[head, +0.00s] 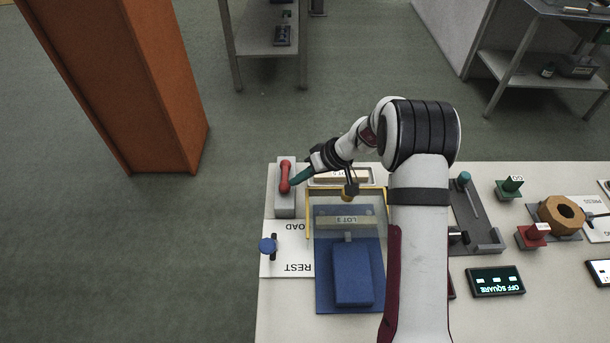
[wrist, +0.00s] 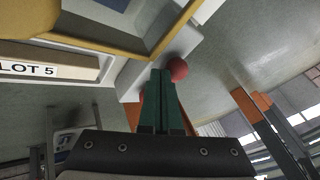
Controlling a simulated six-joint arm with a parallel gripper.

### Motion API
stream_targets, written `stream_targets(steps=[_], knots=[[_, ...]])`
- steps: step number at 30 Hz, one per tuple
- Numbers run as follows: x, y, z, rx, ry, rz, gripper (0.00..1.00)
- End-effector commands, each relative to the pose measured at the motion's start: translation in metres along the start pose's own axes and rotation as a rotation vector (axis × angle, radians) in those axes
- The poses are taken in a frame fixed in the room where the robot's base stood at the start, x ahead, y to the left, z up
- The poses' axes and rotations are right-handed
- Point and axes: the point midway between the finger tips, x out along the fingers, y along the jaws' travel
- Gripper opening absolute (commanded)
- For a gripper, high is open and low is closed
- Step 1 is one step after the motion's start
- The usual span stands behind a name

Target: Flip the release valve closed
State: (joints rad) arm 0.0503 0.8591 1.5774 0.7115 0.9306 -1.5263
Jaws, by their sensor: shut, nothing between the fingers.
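The release valve looks to be the red lever (head: 285,178) on a light grey block (head: 285,204) at the table's far left corner. The lever has a rounded red end and lies along the block's far part. In the wrist view a red ball end (wrist: 178,69) shows just right of my fingertips, with more red behind the fingers on the left. My gripper (head: 294,182) has green fingers and is shut and empty. Its tips (wrist: 161,74) are right beside the lever; I cannot tell whether they touch it. The fingers hide part of the lever in the wrist view.
A yellow frame (head: 308,213) stands right of the valve, around a beige bar (head: 330,222) with a lot label. A blue block (head: 352,274) lies nearer. Open floor lies left of the table.

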Motion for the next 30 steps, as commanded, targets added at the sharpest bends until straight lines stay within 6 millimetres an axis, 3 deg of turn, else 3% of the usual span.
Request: stream_targets(steps=[30], knots=[[0.0020,-0.0081,0.0040,0.146,0.076,0.077,0.00]])
